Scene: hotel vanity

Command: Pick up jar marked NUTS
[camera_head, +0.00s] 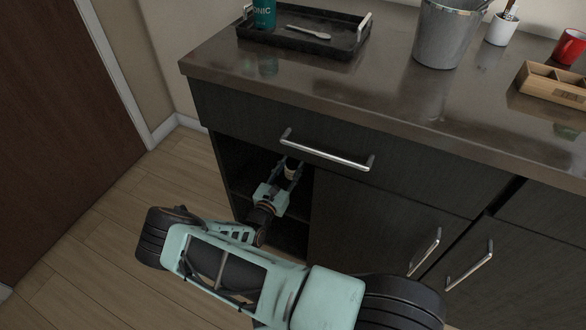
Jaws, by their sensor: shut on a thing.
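My gripper (291,172) reaches into the open cubby (236,166) on the left of the dark vanity, under the drawer. Its fingers are shut on a small jar (291,174) with a pale side and a dark top. The jar looks roughly upright between the fingers. Any marking on it is too small to read, and its lower part is hidden by my gripper. I cannot tell whether it touches the shelf.
The drawer handle (327,150) juts out just above the cubby. A closed cabinet door (365,230) lies to its right. The countertop (330,100) holds a black tray (262,38), a grey bucket (443,38), a wooden box (552,88) and a red mug (569,47).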

